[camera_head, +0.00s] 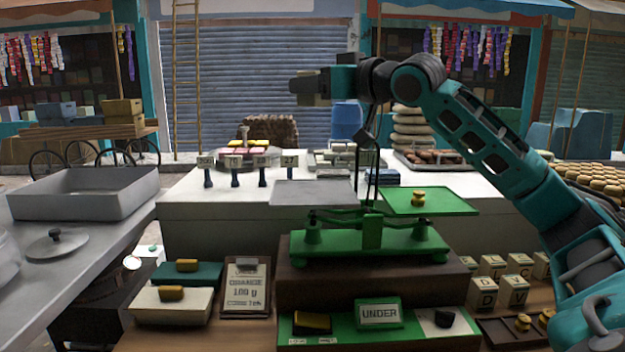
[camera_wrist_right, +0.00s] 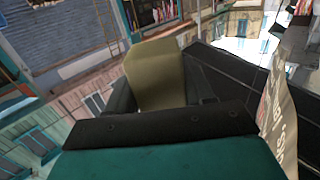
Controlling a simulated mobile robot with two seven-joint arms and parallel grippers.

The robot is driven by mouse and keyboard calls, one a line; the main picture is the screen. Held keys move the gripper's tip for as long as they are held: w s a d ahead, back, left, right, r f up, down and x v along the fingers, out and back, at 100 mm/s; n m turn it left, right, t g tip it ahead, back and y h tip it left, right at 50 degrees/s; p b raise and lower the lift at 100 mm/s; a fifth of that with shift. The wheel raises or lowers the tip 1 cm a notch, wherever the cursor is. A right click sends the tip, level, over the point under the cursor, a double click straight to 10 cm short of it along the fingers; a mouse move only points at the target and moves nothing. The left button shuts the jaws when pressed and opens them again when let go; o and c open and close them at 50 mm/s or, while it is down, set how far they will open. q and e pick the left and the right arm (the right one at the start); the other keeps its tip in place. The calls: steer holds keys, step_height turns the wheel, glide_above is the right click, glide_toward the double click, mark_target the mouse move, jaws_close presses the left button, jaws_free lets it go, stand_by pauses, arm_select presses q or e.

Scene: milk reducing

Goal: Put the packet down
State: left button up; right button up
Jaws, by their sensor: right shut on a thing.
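My right gripper (camera_head: 312,86) is raised high over the counter in the head view, left of its wrist. In the right wrist view a plain olive-beige block-shaped packet (camera_wrist_right: 158,72) sits between the dark fingers, and the gripper is shut on it. The packet is held in the air, well above the green balance scale (camera_head: 372,235). The scale's grey left pan (camera_head: 312,193) is empty. Its green right pan (camera_head: 430,202) carries a small brass weight (camera_head: 418,196). My left gripper is not in view.
An "UNDER" card (camera_head: 379,313) stands below the scale, and a "CHARGE 100 g" board (camera_head: 246,287) left of it. A metal tray (camera_head: 85,195) is at far left. Small signs and goods stand on the white counter (camera_head: 235,210) behind.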

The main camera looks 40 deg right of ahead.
steer(key=shift+a+f, duration=0.1)
steer(key=shift+f, duration=1.15)
steer(key=b, duration=0.4)
glide_above(314, 195)
step_height(314, 195, down, 10)
steer(key=shift+r, duration=0.15)
steer(key=shift+f+b, duration=0.55)
steer(key=shift+f, duration=1.65)
